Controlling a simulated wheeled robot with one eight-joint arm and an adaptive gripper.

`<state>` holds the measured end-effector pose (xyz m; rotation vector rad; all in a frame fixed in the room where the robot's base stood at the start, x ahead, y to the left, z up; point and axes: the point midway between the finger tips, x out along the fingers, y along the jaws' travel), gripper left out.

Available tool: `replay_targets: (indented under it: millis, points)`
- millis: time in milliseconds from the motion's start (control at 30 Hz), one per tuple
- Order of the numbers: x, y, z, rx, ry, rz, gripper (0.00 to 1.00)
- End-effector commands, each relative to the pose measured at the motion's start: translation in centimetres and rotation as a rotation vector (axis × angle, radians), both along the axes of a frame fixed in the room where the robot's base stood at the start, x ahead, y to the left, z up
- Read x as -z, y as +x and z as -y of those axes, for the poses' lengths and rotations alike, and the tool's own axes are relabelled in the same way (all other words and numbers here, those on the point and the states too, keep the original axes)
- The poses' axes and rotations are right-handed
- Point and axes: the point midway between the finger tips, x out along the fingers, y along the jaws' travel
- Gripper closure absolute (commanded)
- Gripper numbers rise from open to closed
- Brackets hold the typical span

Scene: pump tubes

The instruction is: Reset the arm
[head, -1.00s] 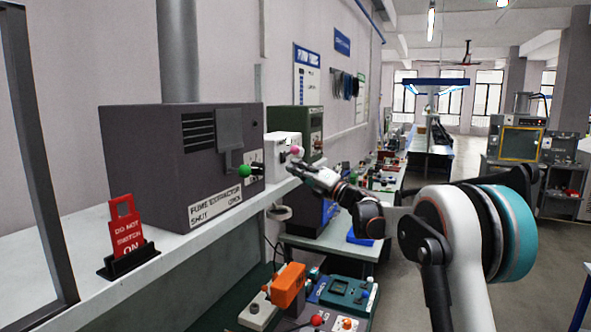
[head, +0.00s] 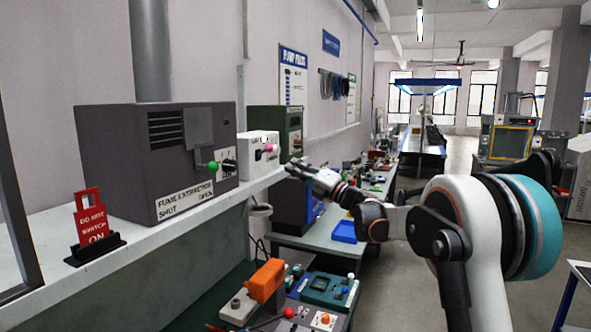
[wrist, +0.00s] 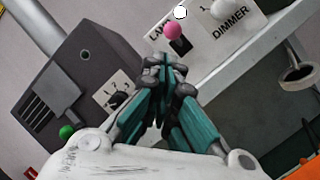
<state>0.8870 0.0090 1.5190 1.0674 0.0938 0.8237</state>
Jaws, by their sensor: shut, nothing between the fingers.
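My gripper (head: 291,168) is at the end of my arm, in front of the shelf and to the right of the grey fume extractor box (head: 105,165). In the wrist view my gripper (wrist: 165,62) has its teal fingers brought together with nothing between them. The pink knob (wrist: 173,30) of the white lamp dimmer box (wrist: 205,60) shows just beyond the fingertips; I cannot tell how far off it is. In the head view the white box (head: 258,165) stands behind and left of the gripper, apart from it in the picture. The extractor's green knob (head: 213,166) is on its front.
A red "do not switch on" sign (head: 92,222) stands on the white shelf (head: 140,262). A green box (head: 275,132) is behind the white one. Below, a bench holds an orange device (head: 266,280) and a teal device (head: 322,288). The aisle floor (head: 400,255) is open.

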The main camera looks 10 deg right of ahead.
Motion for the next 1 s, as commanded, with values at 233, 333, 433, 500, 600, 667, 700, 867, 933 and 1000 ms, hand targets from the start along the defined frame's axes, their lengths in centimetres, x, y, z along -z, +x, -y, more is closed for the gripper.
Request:
replay_targets:
  millis: [233,333,433,500,600,667,700,867,933,1000]
  points:
    - [0.0,0.0,0.0,0.0,0.0,0.0,1.0]
    - [-0.1,-0.1,0.0,0.003,0.006,-0.003,1.0]
    - [-0.8,-0.4,0.2,0.03,0.044,-0.022,1.0]
    - [-1.7,-1.0,0.7,0.069,0.1,-0.052,1.0]
    - [-3.0,-2.3,1.7,0.145,0.22,-0.117,1.0]
    - [-3.5,-3.4,2.4,0.193,0.305,-0.164,1.0]
    - [-3.7,-4.2,3.0,0.226,0.362,-0.197,1.0]
    - [-3.0,-8.1,5.2,0.346,0.592,-0.335,1.0]
    - [-2.0,-10.1,6.0,0.396,0.692,-0.399,1.0]
    - [-0.6,-12.3,6.8,0.444,0.794,-0.466,1.0]
